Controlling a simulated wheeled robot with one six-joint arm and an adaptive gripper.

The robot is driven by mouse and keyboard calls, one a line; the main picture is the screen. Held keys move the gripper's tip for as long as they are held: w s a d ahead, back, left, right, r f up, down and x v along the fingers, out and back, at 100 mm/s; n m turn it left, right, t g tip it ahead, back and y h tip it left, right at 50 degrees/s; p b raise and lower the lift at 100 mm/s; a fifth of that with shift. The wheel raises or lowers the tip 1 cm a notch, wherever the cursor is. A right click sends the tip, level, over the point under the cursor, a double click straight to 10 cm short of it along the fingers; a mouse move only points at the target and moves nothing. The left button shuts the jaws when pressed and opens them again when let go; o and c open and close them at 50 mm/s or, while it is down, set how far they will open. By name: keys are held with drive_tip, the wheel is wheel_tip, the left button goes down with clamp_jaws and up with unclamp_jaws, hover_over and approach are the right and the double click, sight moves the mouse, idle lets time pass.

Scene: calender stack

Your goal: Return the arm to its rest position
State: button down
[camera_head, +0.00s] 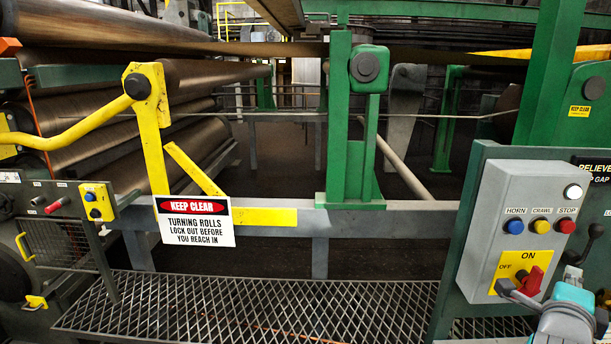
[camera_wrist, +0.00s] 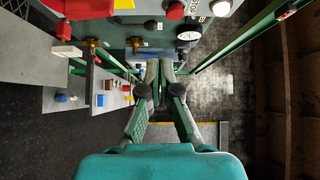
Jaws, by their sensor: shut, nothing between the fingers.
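My gripper (camera_wrist: 160,74) is in the middle of the wrist view. Its two green and dark fingers run close together at their tips, shut with nothing held. In the head view my gripper (camera_head: 508,288) is at the lower right, in front of the grey control box (camera_head: 507,203). There it overlaps the area around the red rotary switch (camera_head: 532,281) on its yellow ON/OFF plate (camera_head: 515,265). I cannot tell whether it touches the switch. Most of the arm is outside the head view.
The control box carries a blue horn button (camera_head: 515,226), a yellow crawl button (camera_head: 541,226) and a red stop button (camera_head: 566,225). A green frame (camera_head: 340,120) and a grey rail (camera_head: 385,222) stand left of it. A keep-clear sign (camera_head: 192,221) hangs before large rolls (camera_head: 190,135).

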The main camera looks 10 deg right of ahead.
drive_tip(key=s+a+f+n+t+y, duration=0.35)
drive_tip(key=a+f+n, duration=0.55)
drive_tip(key=a+f, duration=0.3)
drive_tip(key=s+a+f+n+t+y, duration=0.25)
drive_tip(key=a+f+n+y, duration=0.25)
drive_tip(key=a+f+n, duration=0.5)
drive_tip(key=s+a+f+n+y, duration=0.2)
drive_tip(key=s+a, duration=0.3)
drive_tip(key=s, duration=0.3)
drive_tip(key=s+a+f+n+y, duration=0.2)
drive_tip(key=s+a+n, duration=0.2)
drive_tip(key=s, duration=0.4)
drive_tip(key=s+a+f+n+g+y, duration=0.1)
drive_tip(key=s+a+n, duration=0.3)
drive_tip(key=s, duration=0.4)
drive_tip(key=shift+s+a+f+y, duration=0.35)
drive_tip(key=shift+a+f+y, duration=0.05)
drive_tip(key=shift+a+y, duration=0.4)
